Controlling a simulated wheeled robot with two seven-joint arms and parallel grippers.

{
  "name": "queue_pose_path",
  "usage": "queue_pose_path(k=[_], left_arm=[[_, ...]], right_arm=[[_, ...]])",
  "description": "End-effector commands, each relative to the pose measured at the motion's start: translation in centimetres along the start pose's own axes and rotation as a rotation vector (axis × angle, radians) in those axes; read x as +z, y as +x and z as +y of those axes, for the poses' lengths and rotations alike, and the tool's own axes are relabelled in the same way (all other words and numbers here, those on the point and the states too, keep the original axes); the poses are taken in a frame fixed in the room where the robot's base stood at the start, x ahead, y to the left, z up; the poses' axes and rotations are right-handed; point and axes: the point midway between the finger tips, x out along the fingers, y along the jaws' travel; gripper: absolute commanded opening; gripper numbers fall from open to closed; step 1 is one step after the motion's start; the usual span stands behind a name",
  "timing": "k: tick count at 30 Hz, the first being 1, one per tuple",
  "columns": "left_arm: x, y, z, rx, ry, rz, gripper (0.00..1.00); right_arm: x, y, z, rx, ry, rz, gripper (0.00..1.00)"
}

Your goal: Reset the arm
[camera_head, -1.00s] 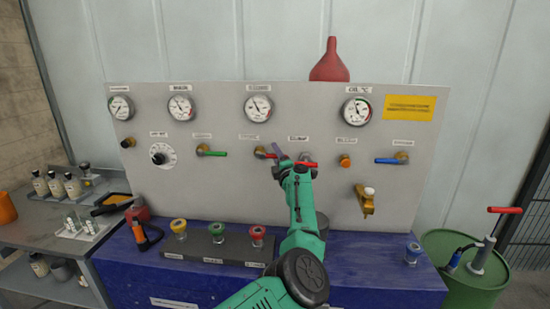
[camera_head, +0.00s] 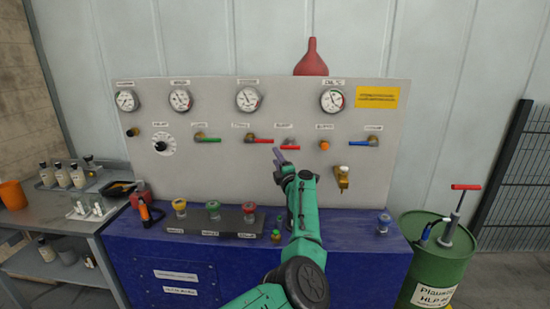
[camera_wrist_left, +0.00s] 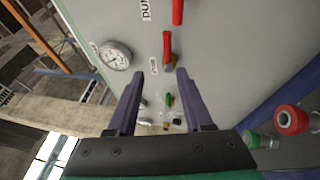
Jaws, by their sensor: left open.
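My left arm is green and reaches up from the bottom of the head view. Its left gripper (camera_head: 279,156) is in front of the grey panel (camera_head: 225,170), just below the red-handled levers, a left one (camera_head: 262,140) and a right one (camera_head: 290,147). In the left wrist view the gripper (camera_wrist_left: 160,85) has its two purple fingers spread with nothing between them. A red lever (camera_wrist_left: 167,45) shows beyond the fingertips there and looks apart from them. My right gripper is not in view.
Gauges (camera_head: 248,98), a green lever (camera_head: 207,139) and a blue lever (camera_head: 373,140) are on the panel. The blue bench (camera_head: 190,270) carries coloured knobs. A side table (camera_head: 60,215) with bottles stands left, a green drum (camera_head: 435,260) right. A red funnel (camera_head: 311,60) tops the panel.

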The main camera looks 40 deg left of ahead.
Motion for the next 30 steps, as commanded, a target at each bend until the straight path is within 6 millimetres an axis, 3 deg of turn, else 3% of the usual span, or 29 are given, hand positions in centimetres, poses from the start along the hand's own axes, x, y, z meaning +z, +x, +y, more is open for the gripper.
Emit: queue_pose_path(k=[10, 16, 19, 21, 23, 26, 30], left_arm=[[-0.1, 0.0, 0.0, 0.000, 0.001, 0.001, 0.51], [-0.3, 0.1, -0.2, 0.008, 0.021, -0.009, 0.51], [-1.6, 0.2, -0.9, 0.062, 0.157, -0.090, 0.51], [-2.1, -0.5, -1.6, 0.119, 0.341, -0.219, 0.51], [-1.9, -2.3, -2.7, 0.163, 0.544, -0.375, 0.51], [-0.7, -8.1, -6.2, 0.189, 0.896, -0.680, 0.51], [-1.1, -19.6, -12.8, 0.139, 1.310, -1.104, 0.51]], right_arm=[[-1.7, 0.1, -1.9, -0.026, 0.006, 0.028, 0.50], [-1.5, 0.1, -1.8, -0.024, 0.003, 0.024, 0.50], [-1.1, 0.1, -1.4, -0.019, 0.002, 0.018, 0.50], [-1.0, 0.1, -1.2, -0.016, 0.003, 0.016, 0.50], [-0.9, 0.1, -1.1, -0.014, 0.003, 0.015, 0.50], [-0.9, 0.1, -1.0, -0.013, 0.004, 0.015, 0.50], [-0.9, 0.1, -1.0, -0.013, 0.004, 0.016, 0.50]])
